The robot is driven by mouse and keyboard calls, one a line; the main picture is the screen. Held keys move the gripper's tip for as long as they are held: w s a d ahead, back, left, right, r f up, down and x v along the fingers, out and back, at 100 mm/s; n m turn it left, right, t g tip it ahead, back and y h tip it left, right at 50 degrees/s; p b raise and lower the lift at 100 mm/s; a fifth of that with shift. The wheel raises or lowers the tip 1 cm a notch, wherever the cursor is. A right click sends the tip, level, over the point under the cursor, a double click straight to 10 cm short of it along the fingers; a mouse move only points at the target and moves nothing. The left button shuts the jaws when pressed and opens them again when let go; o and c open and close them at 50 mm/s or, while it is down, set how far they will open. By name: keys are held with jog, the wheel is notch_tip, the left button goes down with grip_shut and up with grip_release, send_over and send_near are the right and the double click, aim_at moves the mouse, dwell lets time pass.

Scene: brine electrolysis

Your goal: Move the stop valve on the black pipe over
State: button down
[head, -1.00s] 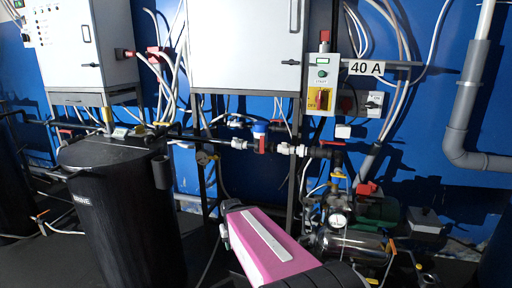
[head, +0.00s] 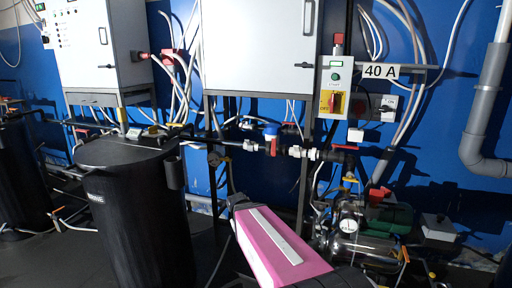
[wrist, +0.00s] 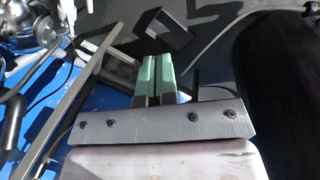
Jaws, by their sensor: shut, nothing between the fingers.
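A black pipe (head: 228,142) runs across in front of the blue wall, from behind the black tank to the pump group at the right. On it sits a valve with a red part (head: 274,147) below a blue fitting (head: 270,130), with pale unions to its right. Another red handle (head: 344,147) shows farther right along the line; which one is the stop valve I cannot tell for sure. My gripper (wrist: 155,72) shows in the wrist view, its two green-tipped fingers together and empty. It is not seen in the head view, and no valve is clear in the wrist view.
A large black tank (head: 135,215) stands left of my pink arm link. A pump with a gauge (head: 347,227) stands at the right. Dark floor shows between tank and pump.

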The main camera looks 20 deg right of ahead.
jog(key=w+d+r+n+h, duration=0.1)
jog(key=w+d+r+h, duration=0.35)
jog(key=w+r, duration=0.3)
jog(key=t+h, duration=0.3)
jog(key=h, duration=0.8)
send_near(274, 148)
jog(key=w+d+r, duration=0.1)
jog(key=w+d, duration=0.2)
jog(key=d, duration=0.3)
jog(key=shift+r, duration=0.2)
